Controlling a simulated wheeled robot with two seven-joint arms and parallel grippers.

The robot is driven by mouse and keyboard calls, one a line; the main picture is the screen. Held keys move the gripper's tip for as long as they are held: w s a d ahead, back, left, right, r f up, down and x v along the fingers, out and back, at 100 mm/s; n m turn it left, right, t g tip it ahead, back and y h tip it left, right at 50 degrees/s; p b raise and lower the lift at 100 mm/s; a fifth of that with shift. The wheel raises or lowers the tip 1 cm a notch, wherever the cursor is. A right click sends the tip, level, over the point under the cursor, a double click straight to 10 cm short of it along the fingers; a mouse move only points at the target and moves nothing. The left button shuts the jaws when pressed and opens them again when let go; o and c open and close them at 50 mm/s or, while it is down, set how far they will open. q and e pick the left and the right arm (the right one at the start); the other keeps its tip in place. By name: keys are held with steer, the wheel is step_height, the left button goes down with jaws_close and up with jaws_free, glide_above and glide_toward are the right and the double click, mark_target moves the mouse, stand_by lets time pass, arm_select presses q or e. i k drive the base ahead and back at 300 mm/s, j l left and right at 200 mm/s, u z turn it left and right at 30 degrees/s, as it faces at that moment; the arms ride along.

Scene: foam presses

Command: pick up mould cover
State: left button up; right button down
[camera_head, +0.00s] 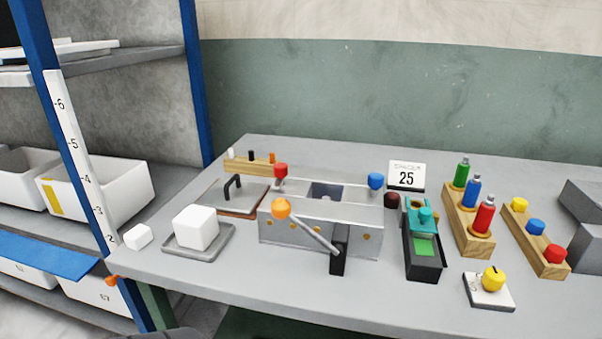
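A flat grey plate with a black arched handle (222,198), which looks like the mould cover, lies on the table at the left of the metal press. A reddish-brown edge shows beneath it. The metal press (305,228) has a square opening (326,192) in its top and a lever with an orange ball knob (282,208) at its front. Neither of my grippers is in view.
A white foam block (195,227) sits on a grey tray (183,251) in front of the plate, with a small white block (138,236) to its left. A wooden rack (250,167) stands behind. A teal-and-black device (423,262) and bottles (484,215) stand right. Shelving is left.

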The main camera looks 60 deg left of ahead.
mark_target(235, 194)
steer(key=u, duration=2.3)
steer(key=i+j+z, duration=0.1)
steer(key=j, duration=0.25)
steer(key=i+j+z, duration=0.15)
steer(key=j, duration=0.25)
